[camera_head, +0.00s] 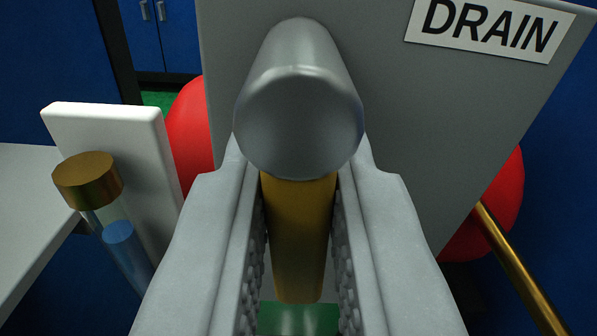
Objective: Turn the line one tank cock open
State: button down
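A grey metal cylinder with a rounded end (298,120) stands in front of the grey panel, close to me. A yellow-brown bar (298,240), apparently the cock's handle, runs down from under it and narrows toward its lower end. My gripper (298,200) has its two grey fingers on either side of this bar. The bar nearly fills the space at its top. Thin dark strips show beside its lower part, so I cannot tell if the pads press on it. No line number is visible. The grey cylinder hides the bar's upper end.
A grey panel (440,120) with a "DRAIN" label (490,27) is behind. Red rounded shapes (187,130) show past it. A white plate (110,130) and a brass-capped clear tube (88,180) stand left. A brass rod (520,265) slants at right.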

aim_at(377, 63)
jog(key=n, duration=0.2)
jog(key=d+n, duration=0.1)
jog(key=n, duration=0.1)
jog(key=shift+r, duration=0.1)
jog(key=n, duration=0.3)
jog(key=r+n, duration=0.1)
jog(key=n, duration=0.2)
jog(key=d+n, duration=0.1)
jog(key=n, duration=0.2)
jog(key=shift+d+r, duration=0.1)
jog(key=shift+r, duration=0.15)
jog(key=shift+r+n, duration=0.2)
jog(key=shift+n, duration=0.75)
jog(key=shift+r+n, duration=0.15)
jog(key=shift+n, duration=0.8)
jog(key=c, duration=1.4)
grip_release()
jog(key=shift+s, duration=0.1)
